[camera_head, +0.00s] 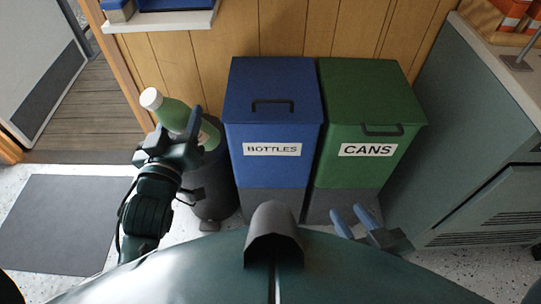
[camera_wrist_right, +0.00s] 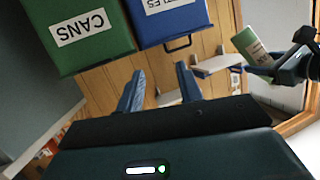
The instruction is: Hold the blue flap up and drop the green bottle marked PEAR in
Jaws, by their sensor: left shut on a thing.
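My left gripper (camera_head: 180,138) is shut on a green bottle (camera_head: 173,113) with a white cap, tilted, left of the blue bin. The bottle also shows in the right wrist view (camera_wrist_right: 248,42); its label is too small to read. The blue flap (camera_head: 262,82) lies closed on top of the bin marked BOTTLES (camera_head: 262,168), with a dark handle (camera_head: 272,103) near its front edge. My right gripper (camera_head: 352,218) is open and empty, low in front of the green bin; its two blue fingers are apart in the right wrist view (camera_wrist_right: 158,88).
A green bin marked CANS (camera_head: 360,168) stands against the blue bin's right side. A dark round bin (camera_head: 212,190) stands to its left, partly behind my left arm. A grey cabinet (camera_head: 450,130) is at the right. A dark mat (camera_head: 65,222) lies on the floor at the left.

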